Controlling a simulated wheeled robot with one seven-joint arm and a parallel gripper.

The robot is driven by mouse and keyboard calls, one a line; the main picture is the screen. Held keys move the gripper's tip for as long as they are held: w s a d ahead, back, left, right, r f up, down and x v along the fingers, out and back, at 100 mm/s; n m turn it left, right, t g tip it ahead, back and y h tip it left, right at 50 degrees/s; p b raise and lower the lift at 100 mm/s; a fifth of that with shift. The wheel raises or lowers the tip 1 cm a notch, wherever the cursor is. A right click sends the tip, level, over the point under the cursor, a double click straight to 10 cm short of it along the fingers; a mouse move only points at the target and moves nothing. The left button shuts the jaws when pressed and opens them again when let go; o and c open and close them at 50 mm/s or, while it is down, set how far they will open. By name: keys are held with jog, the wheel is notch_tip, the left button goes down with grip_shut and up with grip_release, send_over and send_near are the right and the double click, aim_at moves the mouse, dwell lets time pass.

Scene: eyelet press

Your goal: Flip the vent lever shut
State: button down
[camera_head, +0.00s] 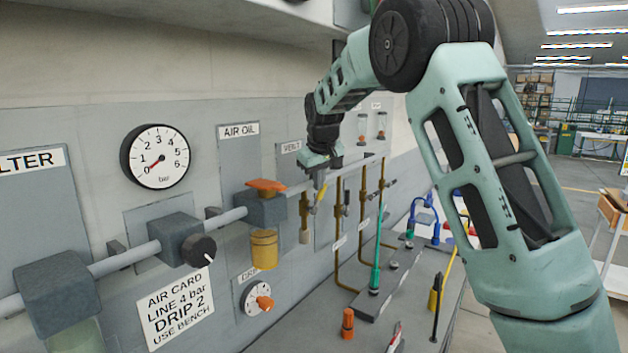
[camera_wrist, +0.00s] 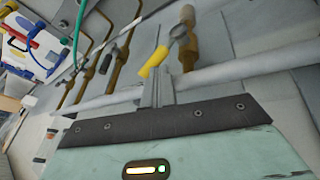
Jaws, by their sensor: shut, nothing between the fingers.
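The vent lever (camera_wrist: 153,61) has a yellow grip on a short metal arm, and it slants away from a brass valve body (camera_wrist: 189,50). In the head view the yellow lever (camera_head: 322,193) shows just below and right of my fingertips, on the pipe under the VENT label (camera_head: 291,147). My gripper (camera_head: 318,183) is shut and empty, up close to the pipe. In the wrist view my closed fingers (camera_wrist: 157,88) lie just beside the yellow grip's end. I cannot tell whether they touch it.
A grey pipe (camera_head: 142,252) runs along the wall panel. An orange-handled valve (camera_head: 266,185) stands to the left of my gripper, with a gauge (camera_head: 155,156) further left. Brass drop pipes (camera_head: 337,235) stand to the right. A bench (camera_head: 290,332) with loose tools lies below.

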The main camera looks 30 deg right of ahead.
jog(key=shift+w+d+f, duration=0.25)
jog(key=shift+d+f, duration=0.05)
jog(key=shift+d, duration=0.3)
jog(key=shift+w+d+f, duration=0.2)
jog(key=shift+d+f, duration=0.1)
jog(key=shift+d, duration=0.3)
jog(key=shift+y, duration=0.7)
jog(key=d+f, duration=0.1)
jog(key=f, duration=0.1)
jog(key=d+f, duration=0.1)
jog(key=f, duration=0.1)
jog(key=shift+w+d, duration=0.4)
jog(key=shift+f+g, duration=0.1)
jog(key=shift+g, duration=0.2)
jog(key=s+a+r+b, duration=0.2)
jog(key=s+b, duration=0.4)
jog(key=s, duration=0.6)
jog(key=shift+a+r, duration=0.15)
jog(key=shift+a, duration=0.2)
